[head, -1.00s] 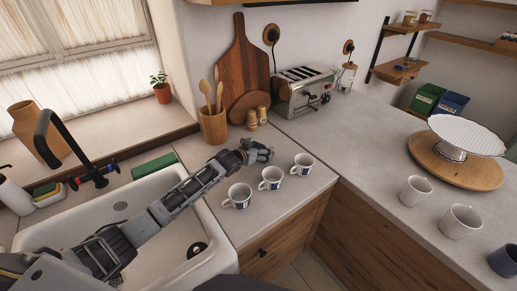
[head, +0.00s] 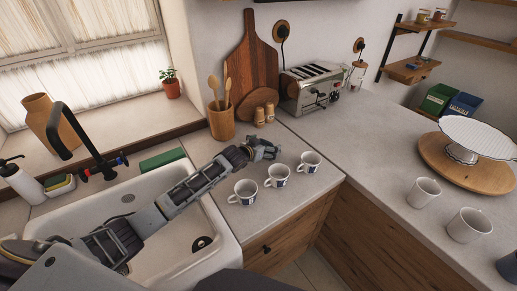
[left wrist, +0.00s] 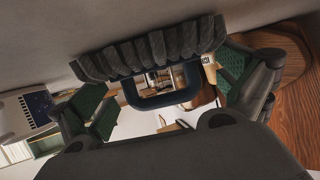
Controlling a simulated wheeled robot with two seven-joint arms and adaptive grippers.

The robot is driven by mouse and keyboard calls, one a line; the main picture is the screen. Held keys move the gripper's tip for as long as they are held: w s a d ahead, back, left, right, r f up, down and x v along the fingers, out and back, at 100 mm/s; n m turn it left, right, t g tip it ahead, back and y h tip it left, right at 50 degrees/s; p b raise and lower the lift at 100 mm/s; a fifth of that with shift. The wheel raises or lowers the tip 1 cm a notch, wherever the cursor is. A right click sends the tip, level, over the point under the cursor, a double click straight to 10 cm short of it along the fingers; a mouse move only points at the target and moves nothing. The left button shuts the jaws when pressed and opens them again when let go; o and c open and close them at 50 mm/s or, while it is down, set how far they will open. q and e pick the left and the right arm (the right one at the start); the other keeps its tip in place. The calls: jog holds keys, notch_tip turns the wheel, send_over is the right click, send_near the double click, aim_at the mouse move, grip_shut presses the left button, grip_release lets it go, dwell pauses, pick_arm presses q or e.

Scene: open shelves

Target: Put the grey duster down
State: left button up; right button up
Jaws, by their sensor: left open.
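My left gripper (head: 266,149) is over the counter (head: 315,133), behind the row of cups. In the left wrist view the gripper (left wrist: 158,95) is open, with green-padded fingers spread apart. The grey duster (left wrist: 150,48) shows between and beyond them, with ribbed grey bristles and a dark loop-shaped handle. Its bristles are against or very near the pale grey surface at the top of that turned view; exact contact is hard to tell. In the head view the duster is small and hard to separate from the gripper. My right gripper is not in view.
Several white cups stand close by, one cup (head: 309,162) nearest the gripper's right. The sink (head: 165,250) lies under my arm. The right counter holds a cake stand (head: 470,150).

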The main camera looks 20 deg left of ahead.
pick_arm(q)
jog(key=shift+v, duration=5.9)
jog(key=shift+r, duration=0.15)
jog(key=shift+a, duration=0.1)
